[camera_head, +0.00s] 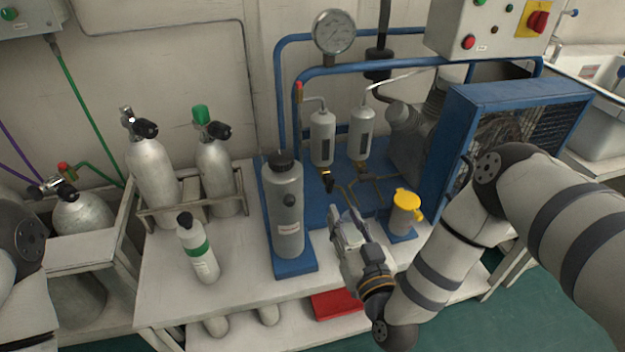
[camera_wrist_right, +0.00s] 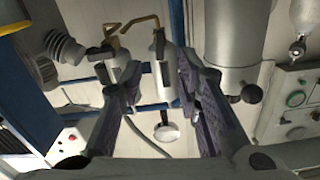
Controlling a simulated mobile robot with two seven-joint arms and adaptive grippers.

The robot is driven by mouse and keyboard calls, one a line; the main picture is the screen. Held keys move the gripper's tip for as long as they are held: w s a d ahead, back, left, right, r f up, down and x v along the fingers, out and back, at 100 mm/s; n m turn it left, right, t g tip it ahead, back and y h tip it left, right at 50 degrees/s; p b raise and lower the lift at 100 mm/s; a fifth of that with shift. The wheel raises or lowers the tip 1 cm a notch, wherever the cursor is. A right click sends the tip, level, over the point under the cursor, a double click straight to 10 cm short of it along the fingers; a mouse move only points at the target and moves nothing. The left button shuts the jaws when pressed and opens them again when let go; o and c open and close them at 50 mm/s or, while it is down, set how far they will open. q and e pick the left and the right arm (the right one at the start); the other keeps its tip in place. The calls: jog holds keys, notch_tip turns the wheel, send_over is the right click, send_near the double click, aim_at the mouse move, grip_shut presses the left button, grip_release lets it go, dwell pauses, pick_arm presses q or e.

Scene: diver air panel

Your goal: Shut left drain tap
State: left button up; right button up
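Two grey cylindrical separators hang side by side in the head view, a left one (camera_head: 322,138) and a right one (camera_head: 360,132). The left drain tap (camera_head: 328,182), dark with a brass part, is under the left separator. The right drain tap (camera_head: 362,173) is under the other. Its handle's exact angle is too small to tell for the left tap. My right gripper (camera_head: 346,214) is open and empty, in front of and below the left tap, apart from it. In the right wrist view my gripper's (camera_wrist_right: 160,88) spread fingers frame the left separator (camera_wrist_right: 161,65). My left gripper is out of view.
A tall grey filter cylinder (camera_head: 286,208) stands left of my right gripper. A yellow-capped container (camera_head: 406,212) stands to its right. The blue compressor frame (camera_head: 450,125) is farther right. Silver air cylinders (camera_head: 152,168) stand in a rack at left.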

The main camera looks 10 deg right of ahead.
aim_at(331, 188)
jog(key=w+b, duration=0.1)
jog(key=w, duration=0.9)
jog(key=shift+a+f, duration=0.1)
jog(key=shift+a, duration=0.05)
jog(key=shift+w, duration=0.25)
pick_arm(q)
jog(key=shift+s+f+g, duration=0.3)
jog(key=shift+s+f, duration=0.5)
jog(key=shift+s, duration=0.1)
pick_arm(e)
grip_shut()
